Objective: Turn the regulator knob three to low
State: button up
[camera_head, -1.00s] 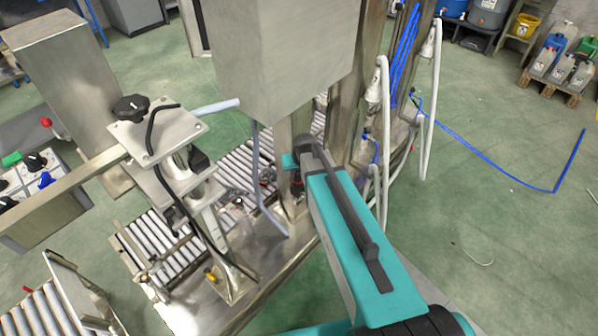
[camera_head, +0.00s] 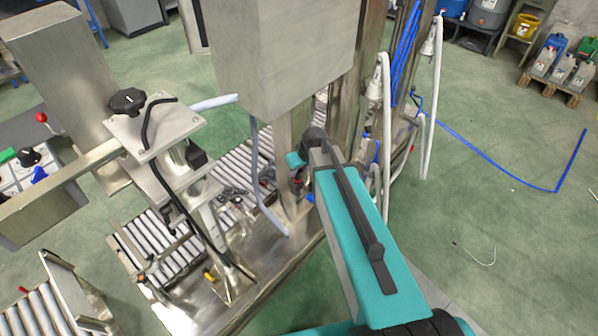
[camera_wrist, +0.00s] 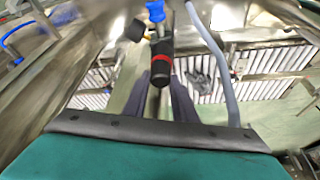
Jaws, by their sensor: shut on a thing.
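A black, cylinder-shaped regulator knob (camera_wrist: 161,65) with a red ring shows in the wrist view, below a blue fitting (camera_wrist: 156,11). My gripper (camera_wrist: 161,83) reaches to its lower end, with a dark finger on either side, shut on it. In the head view my teal arm hides most of the gripper and the knob; only small dark, red and blue parts show beside the arm's end. I cannot read a number or setting mark on the knob.
A grey hose (camera_wrist: 213,60) runs close to the right of the knob. A steel cabinet (camera_head: 280,50) hangs above and left of my arm's end. A roller conveyor (camera_head: 155,232) lies lower left. White hoses (camera_head: 386,130) hang behind my arm.

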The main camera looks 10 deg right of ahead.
jog(key=n, duration=0.1)
jog(key=n+y+b, duration=0.1)
jog(key=n+g+b, duration=0.1)
jog(key=n, duration=0.1)
jog(key=shift+w+d+f, duration=0.15)
jog(key=shift+d, duration=0.1)
jog(key=shift+n+g+y+b, duration=0.4)
jog(key=shift+n+y+b, duration=0.2)
jog(key=shift+n+b, duration=0.85)
jog(key=shift+d+n+p, duration=0.1)
jog(key=shift+n+p, duration=0.2)
jog(key=shift+n, duration=0.05)
jog(key=o, duration=1)
jog(key=shift+r, duration=0.2)
jog(key=shift+o, duration=0.2)
jog(key=shift+r, duration=0.1)
jog(key=shift+r+p, duration=0.35)
jog(key=shift+r, duration=0.2)
jog(key=p+v, duration=0.3)
jog(key=v, duration=0.3)
jog(key=shift+s+d+r, duration=0.2)
jog(key=shift+s+d, duration=0.05)
jog(key=shift+d, duration=0.1)
